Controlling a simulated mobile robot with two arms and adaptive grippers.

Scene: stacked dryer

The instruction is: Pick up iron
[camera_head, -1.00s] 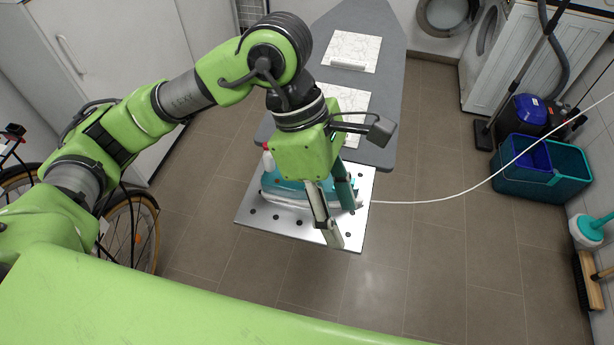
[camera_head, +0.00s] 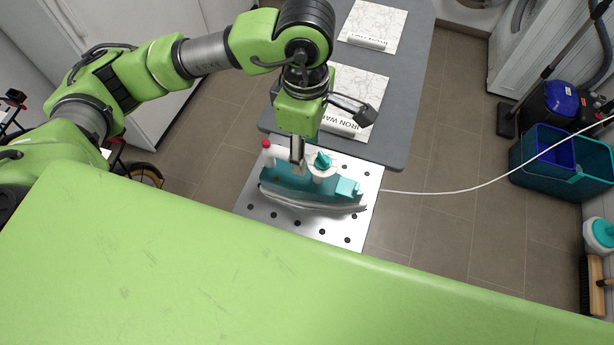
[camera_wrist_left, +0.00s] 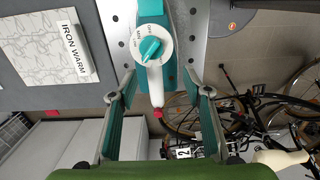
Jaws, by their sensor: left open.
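The iron (camera_head: 310,194), teal and white with a dial and a red button, rests on a perforated metal plate (camera_head: 341,236) at the end of the ironing board. My left gripper (camera_head: 297,163) reaches down over the iron's handle from the board side. In the left wrist view the gripper (camera_wrist_left: 158,85) is open, with one finger on each side of the white handle (camera_wrist_left: 155,88) and gaps on both sides. The dial (camera_wrist_left: 152,49) lies farther out between the fingers.
The grey ironing board (camera_head: 405,100) carries white marble-patterned cards (camera_head: 366,90). A white cord (camera_head: 455,192) runs right from the iron. Buckets (camera_head: 560,165) stand at the right. A bicycle (camera_wrist_left: 275,105) and cabinets stand at the side. Floor is free right of the plate.

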